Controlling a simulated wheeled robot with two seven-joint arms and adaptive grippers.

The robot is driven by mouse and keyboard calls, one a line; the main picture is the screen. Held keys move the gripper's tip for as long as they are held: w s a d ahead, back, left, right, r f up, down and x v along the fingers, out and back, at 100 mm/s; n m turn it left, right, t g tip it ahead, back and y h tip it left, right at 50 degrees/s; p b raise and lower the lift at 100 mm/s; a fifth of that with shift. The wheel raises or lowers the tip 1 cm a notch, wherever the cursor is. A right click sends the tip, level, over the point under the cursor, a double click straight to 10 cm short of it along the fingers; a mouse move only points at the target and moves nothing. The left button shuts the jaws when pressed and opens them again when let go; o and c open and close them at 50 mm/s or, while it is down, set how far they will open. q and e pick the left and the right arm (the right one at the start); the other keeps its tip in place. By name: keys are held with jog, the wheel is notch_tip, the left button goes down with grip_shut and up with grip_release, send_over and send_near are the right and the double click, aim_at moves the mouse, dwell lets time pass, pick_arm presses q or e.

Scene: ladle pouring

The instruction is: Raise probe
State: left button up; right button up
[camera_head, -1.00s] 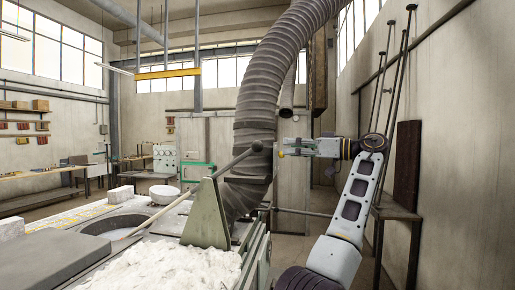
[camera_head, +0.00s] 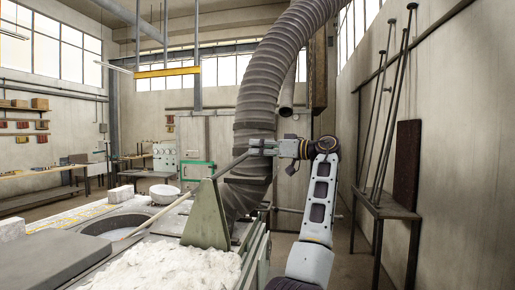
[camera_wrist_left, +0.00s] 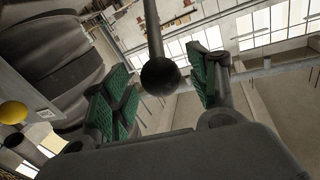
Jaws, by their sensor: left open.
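The probe is a long rod (camera_head: 165,215). It runs from the round furnace opening (camera_head: 112,224) up over a grey-green bracket (camera_head: 207,218), tilted up to the right. Its upper end meets my left gripper (camera_head: 255,147) in the head view. In the left wrist view a dark ball knob (camera_wrist_left: 160,76) on the rod's end shows between the green-padded fingers of the left gripper (camera_wrist_left: 160,92). The fingers are open, with a visible gap on each side of the knob. My right gripper is in neither view.
A thick ribbed duct (camera_head: 262,110) hangs right behind the gripper and bracket. A pale rough mass (camera_head: 165,265) lies in front of the furnace. A stand with long rods (camera_head: 385,205) is by the right wall. The floor between my arm and that stand is clear.

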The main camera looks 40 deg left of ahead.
pick_arm(q)
jog(key=shift+s+a, duration=0.15)
jog(key=shift+a, duration=0.55)
grip_shut()
